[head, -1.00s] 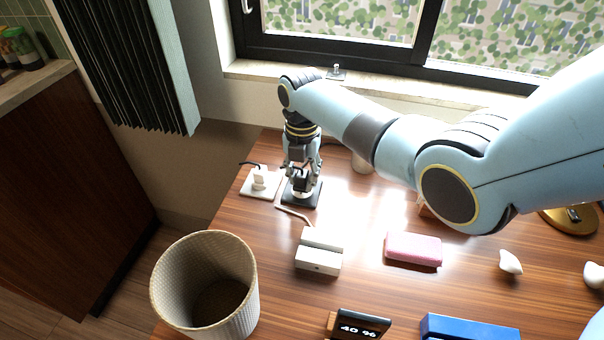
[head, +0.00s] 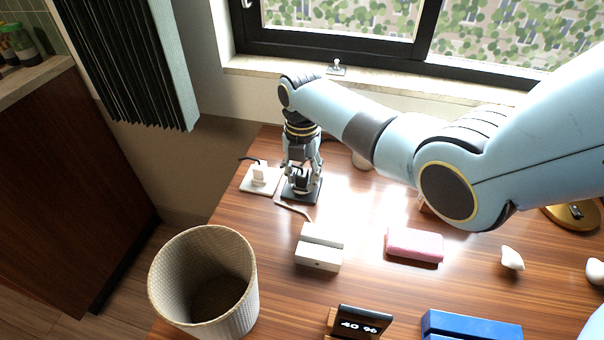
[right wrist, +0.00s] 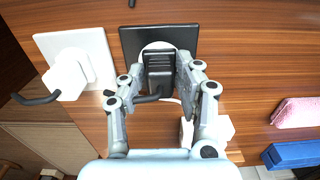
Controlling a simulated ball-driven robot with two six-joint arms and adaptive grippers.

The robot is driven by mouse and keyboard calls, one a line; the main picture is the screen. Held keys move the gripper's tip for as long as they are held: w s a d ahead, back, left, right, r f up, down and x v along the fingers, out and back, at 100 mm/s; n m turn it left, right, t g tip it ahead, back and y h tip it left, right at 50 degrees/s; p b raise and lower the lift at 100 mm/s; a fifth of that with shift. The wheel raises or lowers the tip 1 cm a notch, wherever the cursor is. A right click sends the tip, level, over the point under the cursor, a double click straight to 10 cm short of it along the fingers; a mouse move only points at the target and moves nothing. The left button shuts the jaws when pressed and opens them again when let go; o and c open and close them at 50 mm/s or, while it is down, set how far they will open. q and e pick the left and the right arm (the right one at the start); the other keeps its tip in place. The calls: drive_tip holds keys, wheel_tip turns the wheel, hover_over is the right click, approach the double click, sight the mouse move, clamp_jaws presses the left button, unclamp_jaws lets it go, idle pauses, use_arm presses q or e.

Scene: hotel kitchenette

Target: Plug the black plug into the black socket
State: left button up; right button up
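The black socket (right wrist: 130,38) is a flat black plate with a pale round face on the table; it also shows in the head view (head: 314,193). The black plug (right wrist: 158,68) stands over the round face in the right wrist view, and it looks seated against it; its tip is hidden. My right gripper (right wrist: 161,75) has a finger close along each side of the plug and appears shut on it. In the head view my right gripper (head: 301,178) reaches down over the socket and hides most of the plug. My left gripper is not in view.
A white socket (head: 262,186) with a white plug (head: 259,172) sits just left. A wicker bin (head: 205,285) stands at the left table edge.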

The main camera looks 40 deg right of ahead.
drive_tip(key=shift+o, duration=1.4)
drive_tip(key=shift+r, duration=0.1)
wheel_tip(320, 180, up, 12)
